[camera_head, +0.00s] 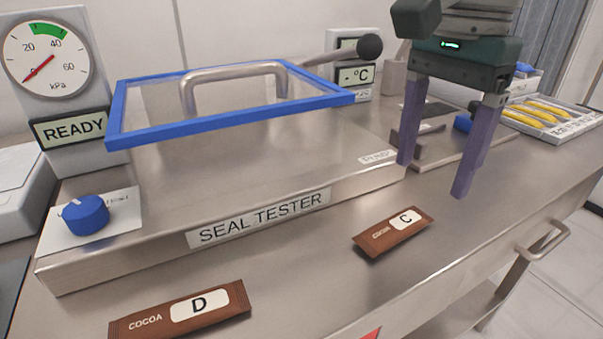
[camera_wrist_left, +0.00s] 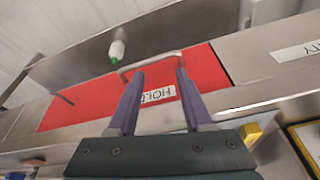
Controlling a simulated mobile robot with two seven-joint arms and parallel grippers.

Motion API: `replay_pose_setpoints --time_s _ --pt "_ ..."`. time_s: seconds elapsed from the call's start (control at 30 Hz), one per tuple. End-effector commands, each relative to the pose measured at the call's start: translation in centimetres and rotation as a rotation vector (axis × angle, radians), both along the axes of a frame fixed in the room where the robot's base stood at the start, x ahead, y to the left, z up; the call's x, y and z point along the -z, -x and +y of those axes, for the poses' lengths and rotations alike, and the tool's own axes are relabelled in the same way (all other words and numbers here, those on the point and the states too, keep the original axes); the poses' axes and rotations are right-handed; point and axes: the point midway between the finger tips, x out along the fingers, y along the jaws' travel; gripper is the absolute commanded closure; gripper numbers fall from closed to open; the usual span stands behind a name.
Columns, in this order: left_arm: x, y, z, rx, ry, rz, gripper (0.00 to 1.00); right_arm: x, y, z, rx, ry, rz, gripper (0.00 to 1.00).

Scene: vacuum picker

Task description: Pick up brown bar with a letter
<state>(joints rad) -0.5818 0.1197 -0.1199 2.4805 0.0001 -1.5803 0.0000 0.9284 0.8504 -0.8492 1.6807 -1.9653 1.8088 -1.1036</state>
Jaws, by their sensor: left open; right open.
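Two brown cocoa bars lie flat on the steel bench in the head view. The bar with the letter D (camera_head: 262,296) is at the front left. The bar with the letter C (camera_head: 378,238) is right of it, in front of the seal tester. My right gripper (camera_head: 434,178) is open and empty, pointing down above the bench, to the right of and behind the C bar. My left gripper (camera_wrist_left: 154,88) is open in the left wrist view, over a red panel (camera_wrist_left: 80,103) with a HOLD label and a metal handle (camera_wrist_left: 150,60). No bar shows in that view.
The seal tester (camera_head: 150,240) with its blue-framed lid (camera_head: 130,129) fills the middle of the bench. A gauge (camera_head: 45,58) and blue knob (camera_head: 86,214) are at left. A tray of yellow items (camera_head: 560,128) is at far right. Bare bench surrounds both bars.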

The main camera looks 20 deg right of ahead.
Motion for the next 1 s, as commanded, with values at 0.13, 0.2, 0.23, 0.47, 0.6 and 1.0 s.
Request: replay_pose_setpoints --time_s 0.13,0.2,0.23,0.47,0.6,1.0 --pt "0.0 0.0 0.0 0.0 0.0 0.001 0.5 1.3 0.0 0.0 0.0 -0.002 0.002 0.25" --pt "0.0 0.0 0.0 0.0 0.0 0.001 0.5 2.3 0.1 -0.1 0.001 -0.001 0.003 0.25" --pt "-0.1 0.0 0.0 0.0 0.0 0.001 0.5 2.8 0.1 -0.2 0.001 -0.002 0.004 0.25" --pt "0.0 0.0 0.0 0.0 0.0 0.0 0.5 5.8 0.0 -0.3 -0.001 -0.002 0.0 0.25" --pt "0.0 0.0 0.0 0.0 0.0 0.0 0.5 6.0 0.0 -0.3 -0.001 -0.003 -0.001 0.25" --pt "0.0 0.0 0.0 0.0 0.0 -0.001 0.5 6.0 0.0 -0.3 -0.001 -0.003 -0.001 0.56"
